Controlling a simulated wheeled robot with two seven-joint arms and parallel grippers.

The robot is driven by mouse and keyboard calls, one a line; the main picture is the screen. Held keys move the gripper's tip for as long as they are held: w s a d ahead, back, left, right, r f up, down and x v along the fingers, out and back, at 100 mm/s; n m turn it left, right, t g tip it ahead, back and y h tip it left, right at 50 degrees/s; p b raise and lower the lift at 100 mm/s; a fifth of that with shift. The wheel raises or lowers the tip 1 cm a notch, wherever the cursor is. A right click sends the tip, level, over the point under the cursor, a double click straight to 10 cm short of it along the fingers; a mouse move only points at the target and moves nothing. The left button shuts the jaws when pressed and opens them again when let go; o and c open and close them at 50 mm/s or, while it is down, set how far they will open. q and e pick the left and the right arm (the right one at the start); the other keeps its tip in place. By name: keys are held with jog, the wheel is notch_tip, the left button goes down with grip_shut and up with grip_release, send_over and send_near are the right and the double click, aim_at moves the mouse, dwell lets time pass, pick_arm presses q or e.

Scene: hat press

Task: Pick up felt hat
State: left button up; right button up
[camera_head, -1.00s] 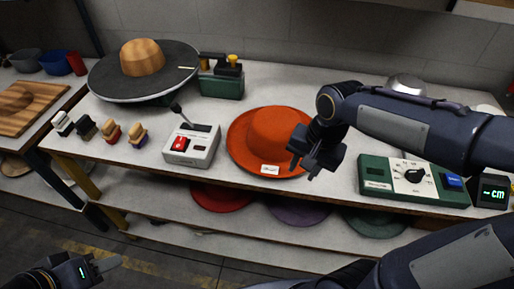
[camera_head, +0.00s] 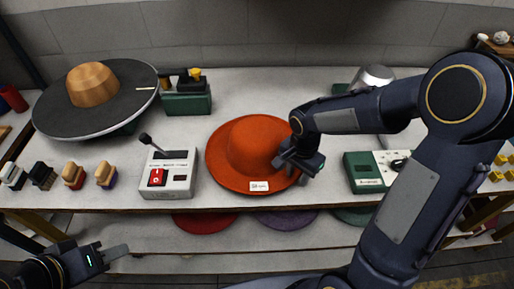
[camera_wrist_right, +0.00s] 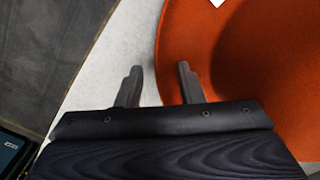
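The orange felt hat (camera_head: 240,145) lies brim down on the table, with a white tag (camera_head: 260,187) on its front brim. My right gripper (camera_head: 282,167) is at the right front part of the brim and hides a little of it. In the right wrist view its two fingers (camera_wrist_right: 158,70) are apart, with nothing held between them. The hat brim's edge (camera_wrist_right: 172,35) passes between them: one finger is over the white table, the other over the orange brim. Contact cannot be told. My left gripper (camera_head: 115,252) is at the lower left, away from the hat; its opening is unclear.
A white control box (camera_head: 168,175) with a lever stands left of the hat. A green dial box (camera_head: 365,172) is to the right, partly behind my right arm. A round grey press (camera_head: 125,95) with a wooden block is at the back left. Several brushes (camera_head: 73,175) stand at the front left.

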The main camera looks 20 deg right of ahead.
grip_shut()
dwell(0.4)
jog(key=shift+w+r, duration=0.1)
jog(key=shift+r, duration=0.5)
notch_tip(320, 180, up, 2)
jog(key=shift+r, duration=0.2)
jog(key=s+d+r, duration=0.8)
jog(key=s+r, duration=0.1)
jog(key=s, duration=0.2)
jog(key=shift+s+d+r+b, duration=0.15)
jog(key=shift+s+r+b, duration=0.1)
jog(key=shift+b, duration=0.2)
jog(key=shift+w, duration=0.1)
